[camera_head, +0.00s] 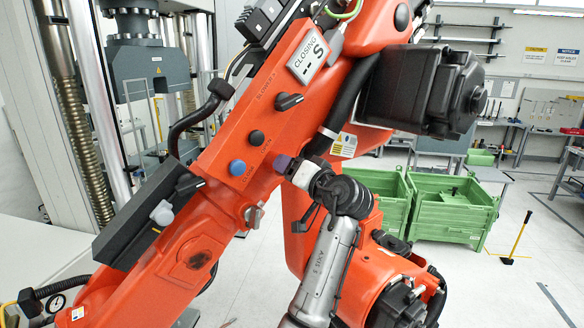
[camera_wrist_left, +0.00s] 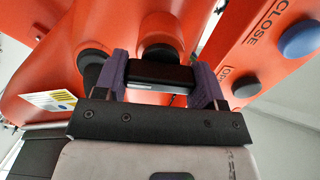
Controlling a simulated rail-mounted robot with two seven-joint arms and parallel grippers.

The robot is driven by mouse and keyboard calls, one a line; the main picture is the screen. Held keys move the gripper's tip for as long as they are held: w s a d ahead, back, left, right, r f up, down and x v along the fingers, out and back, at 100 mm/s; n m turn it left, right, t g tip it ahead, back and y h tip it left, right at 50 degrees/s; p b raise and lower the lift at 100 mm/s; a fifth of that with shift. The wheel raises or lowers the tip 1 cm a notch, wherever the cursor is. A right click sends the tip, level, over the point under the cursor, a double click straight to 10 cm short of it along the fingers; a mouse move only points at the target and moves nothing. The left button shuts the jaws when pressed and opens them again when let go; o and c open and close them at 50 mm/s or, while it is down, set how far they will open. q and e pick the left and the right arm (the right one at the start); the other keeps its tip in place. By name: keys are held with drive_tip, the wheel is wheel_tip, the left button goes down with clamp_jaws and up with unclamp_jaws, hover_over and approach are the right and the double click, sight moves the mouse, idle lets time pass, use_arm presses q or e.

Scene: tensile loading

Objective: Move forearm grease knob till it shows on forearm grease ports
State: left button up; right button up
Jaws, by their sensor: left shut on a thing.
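My left gripper (camera_head: 284,165), with purple fingertips, reaches the orange surface just right of these buttons. The knob's pointer and any port label cannot be read. My right gripper is not in view.
A grey tensile machine head (camera_head: 150,68) stands at the upper left. Green crates (camera_head: 450,235) and a yellow-handled tool (camera_head: 517,240) stand on the floor at right. In the left wrist view another dark round part (camera_wrist_left: 94,65) sits beside the left finger, and a blue button (camera_wrist_left: 300,40) is upper right.

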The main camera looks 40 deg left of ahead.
use_arm(q)
drive_tip(key=shift+m+p, duration=0.55)
drive_tip(key=shift+m, duration=1.35)
drive_tip(key=o, duration=0.9)
drive_tip(key=shift+b+v, duration=2.45)
drive_tip(key=shift+v, duration=4.5)
drive_tip(key=shift+w, duration=0.1)
